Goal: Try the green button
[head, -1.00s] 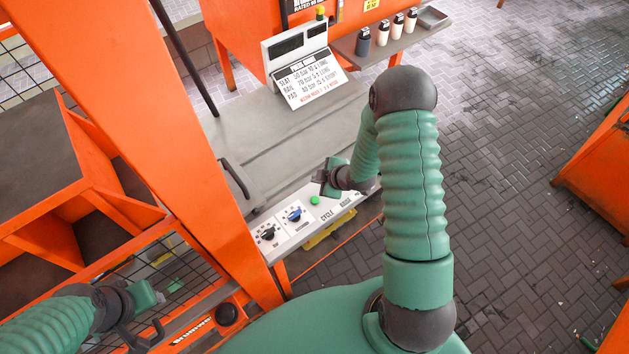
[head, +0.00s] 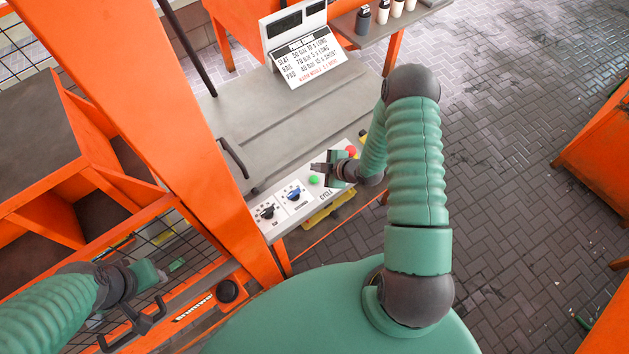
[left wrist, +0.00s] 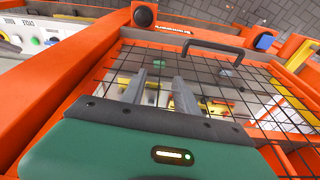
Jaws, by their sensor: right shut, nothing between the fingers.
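The green button (head: 313,180) is a small round cap on the pale control panel (head: 301,206), right of the blue knob. It also shows in the left wrist view (left wrist: 35,41). My right gripper (head: 317,168) is shut and empty, just above and beside the button. Whether it touches the button or its panel I cannot tell. My left gripper (head: 172,267) is far from the panel, over the wire mesh at lower left. In the left wrist view its two grey fingers (left wrist: 160,90) stand apart with nothing held between them.
The panel also carries a black knob (head: 267,212), a blue knob (head: 294,194) and a red button (head: 350,151). An orange post (head: 175,130) stands left of it. A sign with text (head: 308,60) is behind. A black handle (head: 232,158) is on the grey bench.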

